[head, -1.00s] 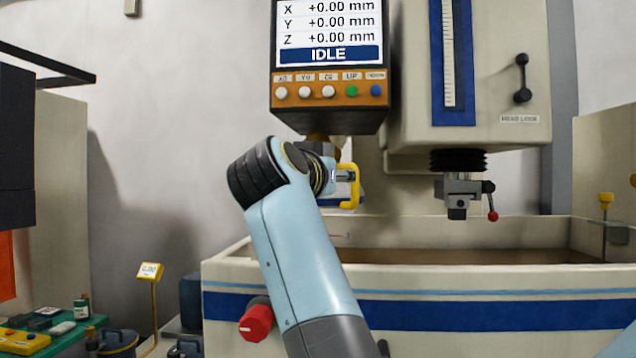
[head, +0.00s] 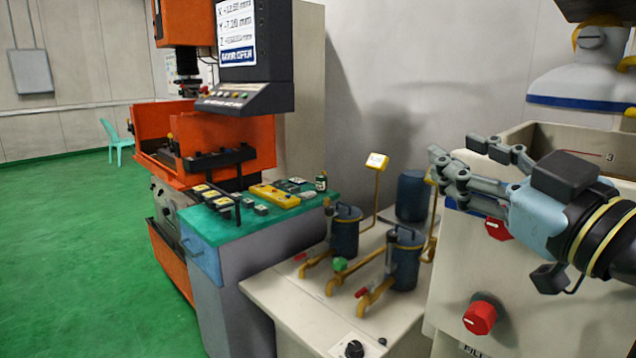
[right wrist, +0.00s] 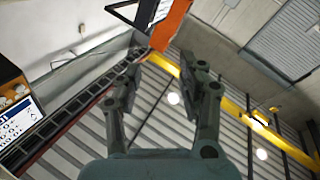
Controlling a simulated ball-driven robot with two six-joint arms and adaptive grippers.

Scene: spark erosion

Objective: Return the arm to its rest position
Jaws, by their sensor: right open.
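My right gripper (head: 468,170) reaches in from the right edge of the head view, in front of the cream machine tank (head: 575,140). Its grey fingers are spread and nothing is between them. In the right wrist view the two fingers (right wrist: 160,85) stand apart and point up toward the ceiling beams. My left gripper is not in the head view.
A bench with a green mat (head: 215,232) holds small parts. Next to it, a pale cabinet (head: 290,300) carries dark filter canisters (head: 404,262) and yellow pipes. An orange machine (head: 235,140) stands behind.

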